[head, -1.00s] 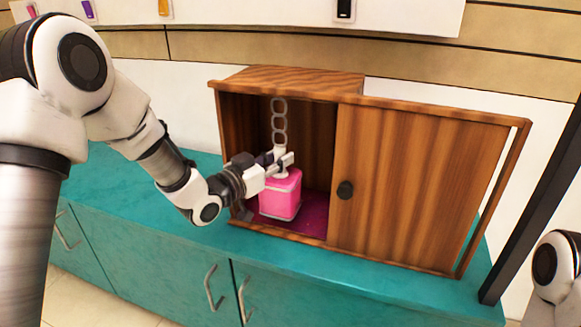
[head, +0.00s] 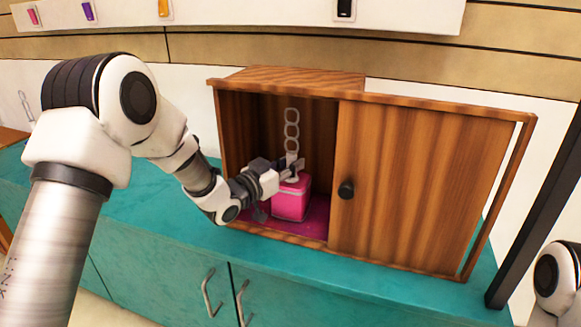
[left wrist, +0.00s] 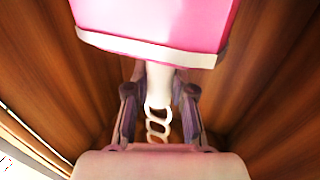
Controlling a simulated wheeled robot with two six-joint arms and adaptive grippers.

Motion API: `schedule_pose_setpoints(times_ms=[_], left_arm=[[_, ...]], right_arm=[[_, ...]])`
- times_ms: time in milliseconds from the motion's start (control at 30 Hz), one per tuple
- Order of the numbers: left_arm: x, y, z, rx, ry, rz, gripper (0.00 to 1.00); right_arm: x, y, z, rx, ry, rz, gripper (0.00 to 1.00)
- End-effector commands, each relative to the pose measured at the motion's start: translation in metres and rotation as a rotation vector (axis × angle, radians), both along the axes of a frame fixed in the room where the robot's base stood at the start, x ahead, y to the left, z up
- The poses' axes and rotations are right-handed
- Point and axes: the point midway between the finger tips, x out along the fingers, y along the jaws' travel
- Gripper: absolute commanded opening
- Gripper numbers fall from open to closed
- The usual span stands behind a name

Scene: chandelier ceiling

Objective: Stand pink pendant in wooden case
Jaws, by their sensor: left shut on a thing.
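The pink pendant (head: 291,202) is a pink box with pale trim and a white chain of links rising from its top. It is upright inside the open left half of the wooden case (head: 432,105), low over the magenta floor; I cannot tell whether it touches. My left gripper (head: 290,172) reaches in from the left and is shut on the pendant's white neck, just above the pink body. In the left wrist view, the pendant (left wrist: 155,22) fills the top, with its neck between the gripper's fingers (left wrist: 158,105). My right gripper is not in view.
A sliding wooden door (head: 425,185) with a dark round knob (head: 346,190) covers the case's right half. The case stands on a teal counter (head: 150,225) with handles on its front. A dark post (head: 540,215) rises at the right.

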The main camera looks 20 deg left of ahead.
Motion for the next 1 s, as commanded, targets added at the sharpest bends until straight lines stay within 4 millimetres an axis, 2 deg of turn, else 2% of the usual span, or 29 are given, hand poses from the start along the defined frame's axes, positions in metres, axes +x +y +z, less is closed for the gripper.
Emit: schedule_pose_setpoints(times_ms=[233,267,300,667,767,1000], left_arm=[[0.0,0.0,-0.002,-0.001,-0.002,0.0,0.0],[0.0,0.0,-0.002,0.0,0.0,0.0,0.34],[0.0,0.0,-0.002,0.0,0.0,0.0,0.48],[-0.001,0.0,0.002,0.0,0.0,0.0,0.48],[-0.013,0.007,0.002,-0.002,0.003,0.001,0.48],[-0.068,0.032,0.005,-0.008,0.004,0.003,0.48]], right_arm=[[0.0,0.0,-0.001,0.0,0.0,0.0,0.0],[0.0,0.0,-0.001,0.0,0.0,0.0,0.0],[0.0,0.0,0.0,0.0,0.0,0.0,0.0],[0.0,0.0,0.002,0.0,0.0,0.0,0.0],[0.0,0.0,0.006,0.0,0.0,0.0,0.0],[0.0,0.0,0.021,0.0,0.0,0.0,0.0]])
